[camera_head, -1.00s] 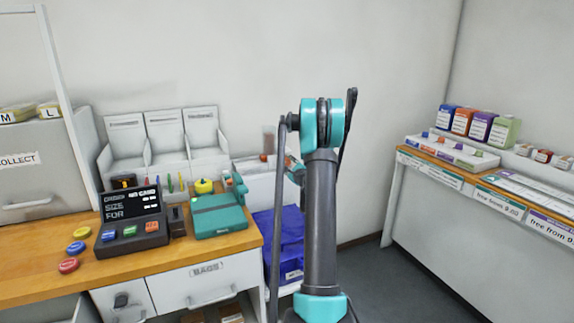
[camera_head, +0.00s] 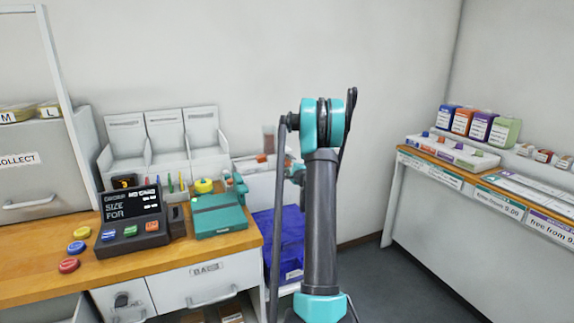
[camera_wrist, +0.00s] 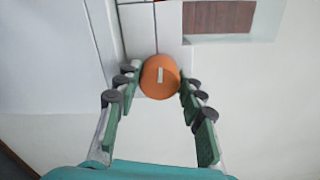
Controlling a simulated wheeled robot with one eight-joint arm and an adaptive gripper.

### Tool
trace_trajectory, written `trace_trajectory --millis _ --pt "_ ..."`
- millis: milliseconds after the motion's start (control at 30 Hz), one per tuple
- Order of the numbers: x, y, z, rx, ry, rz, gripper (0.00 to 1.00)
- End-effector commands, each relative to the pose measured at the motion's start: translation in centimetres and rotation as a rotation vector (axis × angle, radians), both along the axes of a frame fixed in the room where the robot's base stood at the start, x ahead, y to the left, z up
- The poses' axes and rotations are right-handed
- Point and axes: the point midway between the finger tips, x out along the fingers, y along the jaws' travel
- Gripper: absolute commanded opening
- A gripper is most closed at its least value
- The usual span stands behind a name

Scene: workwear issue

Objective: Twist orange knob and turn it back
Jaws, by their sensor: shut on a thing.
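The orange knob (camera_wrist: 160,77) shows in the wrist view as a round disc with a short white mark on its face. The mark stands almost upright in that picture, tilted slightly. My gripper (camera_wrist: 158,84) has its green-padded fingers on both sides of the knob, and it is shut on it. In the head view, my arm hides most of the gripper. I cannot make out there which thing the gripper holds.
A wooden counter (camera_head: 30,240) on the left holds a dark register (camera_head: 130,222) and a teal box (camera_head: 218,216). A blue crate (camera_head: 290,262) is beside my arm. A second counter (camera_head: 440,166) stands right, with open floor (camera_head: 400,270) between.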

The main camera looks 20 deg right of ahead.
Motion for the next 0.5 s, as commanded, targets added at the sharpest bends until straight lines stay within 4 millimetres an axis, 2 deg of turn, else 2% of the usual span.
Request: trace_trajectory --millis 267,300,467,500 --pt "-0.04 0.07 -0.04 -0.001 0.001 0.001 0.10" --pt "-0.05 0.07 -0.04 0.000 0.001 0.001 0.40" --pt "-0.03 0.06 -0.03 0.000 0.001 0.001 0.60" --pt "-0.03 0.06 -0.02 0.000 0.001 0.001 0.60"
